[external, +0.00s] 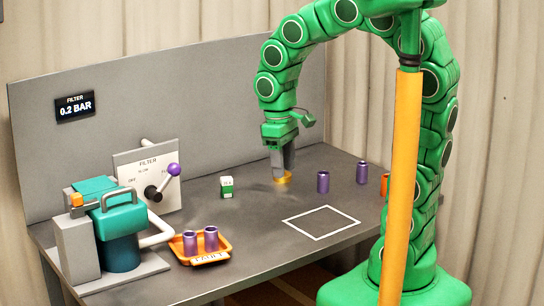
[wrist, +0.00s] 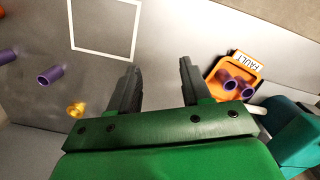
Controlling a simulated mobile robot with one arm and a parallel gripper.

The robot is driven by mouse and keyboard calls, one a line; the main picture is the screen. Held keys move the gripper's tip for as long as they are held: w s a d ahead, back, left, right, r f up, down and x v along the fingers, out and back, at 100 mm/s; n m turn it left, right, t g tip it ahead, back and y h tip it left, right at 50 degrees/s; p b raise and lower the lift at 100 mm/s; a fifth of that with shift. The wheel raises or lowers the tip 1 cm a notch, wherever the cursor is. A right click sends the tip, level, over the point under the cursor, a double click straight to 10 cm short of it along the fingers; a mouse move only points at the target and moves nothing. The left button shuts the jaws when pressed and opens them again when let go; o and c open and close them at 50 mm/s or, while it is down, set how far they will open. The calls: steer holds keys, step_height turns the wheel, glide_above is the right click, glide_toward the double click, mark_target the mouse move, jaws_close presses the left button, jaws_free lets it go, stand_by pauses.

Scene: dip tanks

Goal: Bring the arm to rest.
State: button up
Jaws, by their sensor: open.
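My green gripper (external: 281,170) hangs over the table from my raised arm, fingers pointing down. In the wrist view its two dark fingers (wrist: 158,68) stand wide apart with nothing between them. A gold piece (external: 283,179) shows at the fingertips in the external view. In the wrist view the gold piece (wrist: 76,110) lies outside the left finger, apart from it.
Purple cylinders (external: 323,182) (external: 362,172) stand right of my gripper. A white square outline (external: 322,222) is empty. An orange FAULT tray (external: 228,246) holds two purple cylinders.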

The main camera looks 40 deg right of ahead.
steer(key=s+d+m, duration=0.4)
steer(key=s+d, duration=0.7)
steer(key=s, duration=0.3)
steer(key=shift+d+r+m+g, duration=0.25)
steer(key=shift+d+m+g, duration=0.05)
steer(key=shift+d+m, duration=0.1)
